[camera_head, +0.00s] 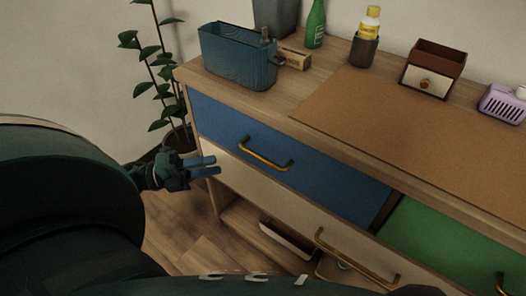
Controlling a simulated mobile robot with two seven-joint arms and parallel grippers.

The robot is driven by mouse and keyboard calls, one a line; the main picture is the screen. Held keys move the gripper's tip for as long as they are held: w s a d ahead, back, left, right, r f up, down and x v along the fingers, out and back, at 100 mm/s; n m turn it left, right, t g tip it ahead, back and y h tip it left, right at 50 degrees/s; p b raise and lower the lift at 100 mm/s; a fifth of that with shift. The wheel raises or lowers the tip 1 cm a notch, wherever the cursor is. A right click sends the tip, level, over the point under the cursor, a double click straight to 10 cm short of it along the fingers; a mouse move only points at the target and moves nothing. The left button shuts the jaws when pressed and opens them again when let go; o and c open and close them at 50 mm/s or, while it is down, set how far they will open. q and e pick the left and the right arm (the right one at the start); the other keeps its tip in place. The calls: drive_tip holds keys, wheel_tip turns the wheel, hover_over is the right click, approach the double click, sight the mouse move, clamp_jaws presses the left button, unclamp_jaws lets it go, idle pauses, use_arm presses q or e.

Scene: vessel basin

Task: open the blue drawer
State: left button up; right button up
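The blue drawer (325,175) is in the upper left of the wooden cabinet and looks shut, its front flush with the frame. Its curved brass handle (264,156) is on the left half of the drawer front. My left gripper (212,166) is in front of the cabinet's left end, to the left of the handle and slightly lower in the picture. Its two bluish fingers point right with a narrow gap between them, and nothing shows in the gap. It appears clear of the handle. My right gripper is not in view.
Below is a cream drawer (290,205) with a brass handle (350,262); a green drawer (440,245) is at the right. A blue basket (238,58), green bottle (315,25) and small wooden box (433,68) stand on top. A plant (160,85) stands left of the cabinet.

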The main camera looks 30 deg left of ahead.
sight(260, 156)
use_arm(q)
drive_tip(key=x, duration=1.3)
drive_tip(key=shift+s+d+r+p, duration=0.1)
drive_tip(key=shift+s+r+p, duration=0.05)
drive_tip(key=shift+p, duration=0.15)
drive_tip(key=shift+c, duration=0.2)
clamp_jaws()
